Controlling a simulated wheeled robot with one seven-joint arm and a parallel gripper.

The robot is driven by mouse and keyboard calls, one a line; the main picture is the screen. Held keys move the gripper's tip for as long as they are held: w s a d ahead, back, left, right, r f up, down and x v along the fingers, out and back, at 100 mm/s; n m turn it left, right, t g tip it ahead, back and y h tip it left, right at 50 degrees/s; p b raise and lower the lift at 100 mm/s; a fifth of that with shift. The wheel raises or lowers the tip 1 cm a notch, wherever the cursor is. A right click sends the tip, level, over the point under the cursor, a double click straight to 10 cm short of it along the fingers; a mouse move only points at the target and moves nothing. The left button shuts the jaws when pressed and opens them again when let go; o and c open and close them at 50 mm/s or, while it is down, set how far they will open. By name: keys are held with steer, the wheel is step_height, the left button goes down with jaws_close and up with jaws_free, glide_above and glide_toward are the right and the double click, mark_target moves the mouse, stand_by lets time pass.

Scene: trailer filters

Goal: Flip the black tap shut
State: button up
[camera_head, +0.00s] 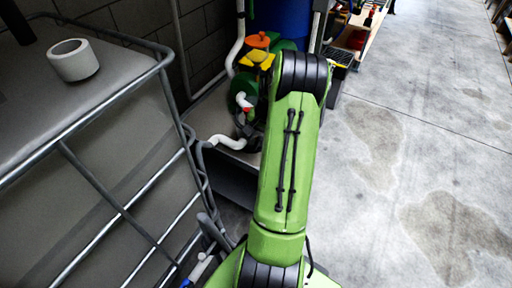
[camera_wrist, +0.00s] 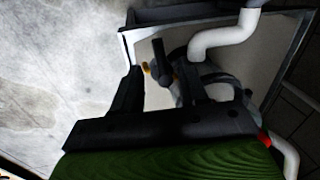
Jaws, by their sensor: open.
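In the wrist view, a small black handle (camera_wrist: 162,60), which looks like the black tap, stands up just beyond my gripper (camera_wrist: 158,84). It shows roughly between the two finger tips. A small orange-yellow piece (camera_wrist: 147,69) sits beside it. My gripper is open, with black fingers left and right of the handle. I cannot tell whether the fingers touch it. In the head view, my green arm hides most of this spot, and only a dark fitting (camera_head: 246,122) shows at the arm's left edge.
White pipes (camera_wrist: 228,40) and a grey curved hose (camera_wrist: 215,75) run close to the fingers in the wrist view. A caged tank (camera_head: 110,140) stands on the left in the head view. A green unit with a yellow top (camera_head: 257,59) and a blue barrel (camera_head: 282,18) stand behind. The concrete floor (camera_head: 420,130) is open on the right.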

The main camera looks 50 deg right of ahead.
mark_target(255, 145)
steer(key=f, duration=0.3)
steer(key=shift+w+f+b, duration=0.25)
steer(key=shift+w+b, duration=0.1)
steer(key=shift+b, duration=0.05)
jaws_close()
steer(key=shift+w+a+r+m+p, duration=0.1)
steer(key=shift+m+p, duration=0.2)
steer(key=shift+m, duration=0.3)
jaws_free()
